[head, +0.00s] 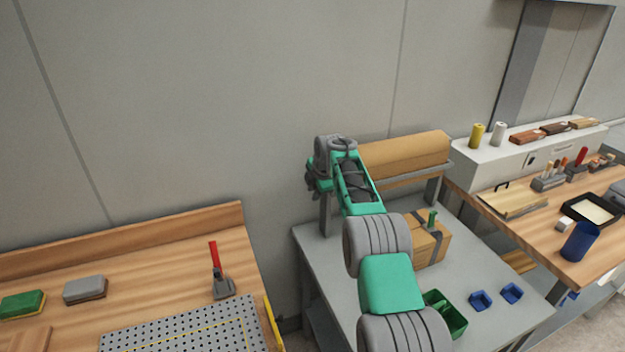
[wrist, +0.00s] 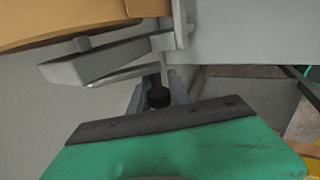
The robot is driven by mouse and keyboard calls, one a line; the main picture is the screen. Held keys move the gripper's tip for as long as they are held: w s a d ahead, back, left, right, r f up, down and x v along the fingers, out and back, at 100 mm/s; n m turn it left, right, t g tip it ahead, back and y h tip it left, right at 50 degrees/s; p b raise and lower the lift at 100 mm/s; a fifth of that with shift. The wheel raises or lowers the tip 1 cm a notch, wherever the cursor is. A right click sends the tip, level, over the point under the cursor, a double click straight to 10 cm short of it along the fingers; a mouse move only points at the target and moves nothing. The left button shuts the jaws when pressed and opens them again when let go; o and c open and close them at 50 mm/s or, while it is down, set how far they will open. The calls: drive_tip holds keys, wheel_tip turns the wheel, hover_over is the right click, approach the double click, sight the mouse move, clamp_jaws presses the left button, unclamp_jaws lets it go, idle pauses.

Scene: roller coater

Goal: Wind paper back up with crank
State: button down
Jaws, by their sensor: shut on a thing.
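The brown paper roll (head: 405,155) lies level on its grey stand at the back of the grey table. Its near end (wrist: 60,22) shows at the top left of the wrist view. My gripper (wrist: 160,88) is just below that end, its fingers closed around the dark handle (wrist: 158,97) that appears to belong to the crank. A grey bar (wrist: 100,62), probably part of the crank or stand, runs beside the handle. In the head view my green and grey arm covers the crank, and my fingers cannot be made out.
The grey table (head: 320,258) holds a cardboard box (head: 430,245), a green bin (head: 445,312) and two small blue bins (head: 480,300). A wooden bench (head: 180,255) stands at left, and another bench (head: 560,240) with tools stands at right. The wall is close behind the roll.

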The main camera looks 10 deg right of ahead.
drive_tip(key=shift+s+r+g+p, duration=0.15)
drive_tip(key=shift+g+p, duration=0.15)
drive_tip(key=shift+p, duration=0.25)
drive_tip(key=c, duration=1.2)
unclamp_jaws()
drive_tip(key=b+v, duration=0.3)
drive_tip(key=v, duration=0.4)
drive_tip(key=shift+r, duration=0.3)
drive_tip(key=shift+s, duration=0.15)
drive_tip(key=shift+c, duration=0.4)
